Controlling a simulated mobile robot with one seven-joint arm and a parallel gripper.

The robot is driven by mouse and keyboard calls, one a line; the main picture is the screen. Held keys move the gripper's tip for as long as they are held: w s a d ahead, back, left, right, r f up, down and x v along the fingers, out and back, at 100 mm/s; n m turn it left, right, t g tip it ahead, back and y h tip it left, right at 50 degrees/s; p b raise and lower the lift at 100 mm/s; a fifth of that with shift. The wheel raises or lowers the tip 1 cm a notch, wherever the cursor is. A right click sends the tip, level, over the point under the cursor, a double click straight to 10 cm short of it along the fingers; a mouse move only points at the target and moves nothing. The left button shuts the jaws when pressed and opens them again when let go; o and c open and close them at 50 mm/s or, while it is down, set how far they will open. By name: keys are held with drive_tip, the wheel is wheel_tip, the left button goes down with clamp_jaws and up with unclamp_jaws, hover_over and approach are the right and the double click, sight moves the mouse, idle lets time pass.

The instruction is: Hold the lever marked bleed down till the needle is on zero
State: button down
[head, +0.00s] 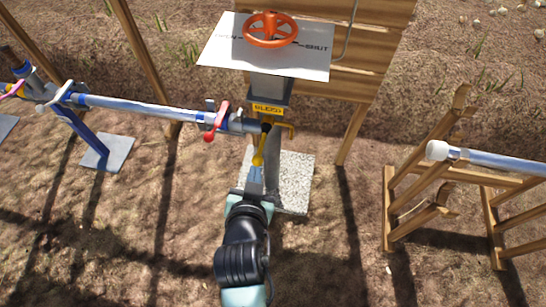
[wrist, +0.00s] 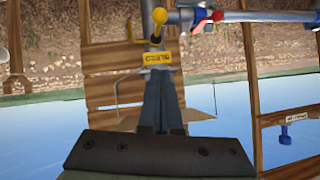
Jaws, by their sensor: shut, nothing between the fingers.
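The yellow label (head: 267,109), which reads BLEED, is on the grey post below the white plate. The yellow lever (head: 260,149) slopes down from the pipe fitting beneath it and ends in a round knob. In the wrist view the label (wrist: 155,57) and the lever's yellow knob (wrist: 159,16) show beyond my fingers. My gripper (head: 256,170) is shut and empty, with its fingertips close to the knob in the head view; whether they touch it I cannot tell. It also shows in the wrist view (wrist: 159,80). No gauge face or needle can be made out.
An orange handwheel (head: 270,30) sits above the white plate (head: 222,55). A pipe (head: 150,108) with a red-handled valve (head: 216,121) joins from the left. A wooden stand (head: 450,170) carries another pipe at right. A stone slab (head: 295,175) lies under the post.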

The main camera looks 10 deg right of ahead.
drive_tip(key=shift+s+f, duration=0.25)
drive_tip(key=shift+f, duration=0.35)
drive_tip(key=b, duration=0.3)
approach(259, 156)
drive_tip(key=w+d+r, duration=0.1)
drive_tip(key=w, duration=0.3)
drive_tip(key=f, duration=0.1)
drive_tip(key=f+b, duration=0.1)
drive_tip(key=f, duration=0.1)
drive_tip(key=shift+w+a, duration=0.1)
drive_tip(key=shift+w, duration=0.3)
drive_tip(key=shift+w+f, duration=0.1)
drive_tip(key=shift+f, duration=0.35)
drive_tip(key=shift+a+f, duration=0.1)
drive_tip(key=shift+f, duration=0.05)
